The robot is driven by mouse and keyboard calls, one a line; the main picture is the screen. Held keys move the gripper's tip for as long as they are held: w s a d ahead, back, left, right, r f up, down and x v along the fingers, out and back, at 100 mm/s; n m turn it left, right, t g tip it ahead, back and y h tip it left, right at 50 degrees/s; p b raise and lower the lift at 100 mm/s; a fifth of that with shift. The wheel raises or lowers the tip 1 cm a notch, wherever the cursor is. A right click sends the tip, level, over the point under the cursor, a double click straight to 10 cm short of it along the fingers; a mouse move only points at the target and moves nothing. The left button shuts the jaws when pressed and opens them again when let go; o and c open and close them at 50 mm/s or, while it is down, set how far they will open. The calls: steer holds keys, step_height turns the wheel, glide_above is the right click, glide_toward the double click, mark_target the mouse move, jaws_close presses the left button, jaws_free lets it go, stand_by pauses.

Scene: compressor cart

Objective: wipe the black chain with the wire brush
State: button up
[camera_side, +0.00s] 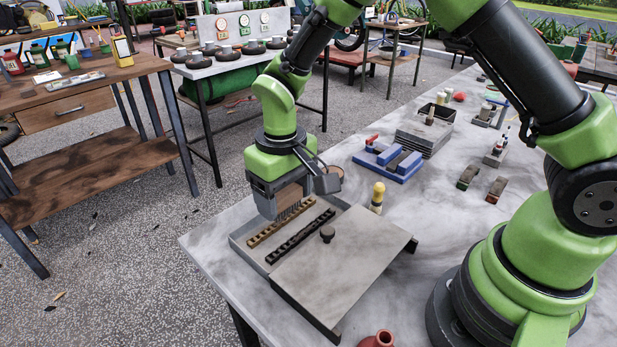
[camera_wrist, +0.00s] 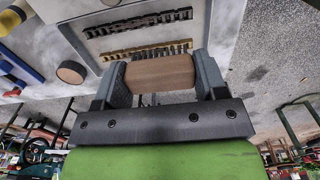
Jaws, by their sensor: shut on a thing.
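My gripper (camera_side: 293,192) is shut on the wire brush (camera_wrist: 160,74), a brown wooden block held crosswise between the fingers. In the side view its bristles (camera_side: 296,210) point down, over or just behind the brass-coloured chain (camera_side: 268,235). I cannot tell whether they touch it. The black chain (camera_side: 300,237) lies parallel to the brass one, nearer the knob, in a shallow grey tray (camera_side: 238,241). In the wrist view the black chain (camera_wrist: 138,20) lies beyond the brass chain (camera_wrist: 146,51), and the brush is clear of the black chain.
A grey lid (camera_side: 340,265) with a black knob (camera_side: 327,234) covers the tray's right part. A yellow-topped brush or bottle (camera_side: 377,196), a blue block fixture (camera_side: 388,160) and a round brown-topped piece (camera_wrist: 71,72) stand nearby. A red pot (camera_side: 377,339) is at the front edge.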

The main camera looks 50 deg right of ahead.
mark_target(288, 244)
steer(key=shift+f, duration=3.45)
steer(key=shift+d+f, duration=0.55)
steer(key=shift+d, duration=0.05)
steer(key=shift+c, duration=0.4)
steer(key=shift+d, duration=3.4)
steer(key=shift+a, duration=3.95)
steer(key=shift+r, duration=4.1)
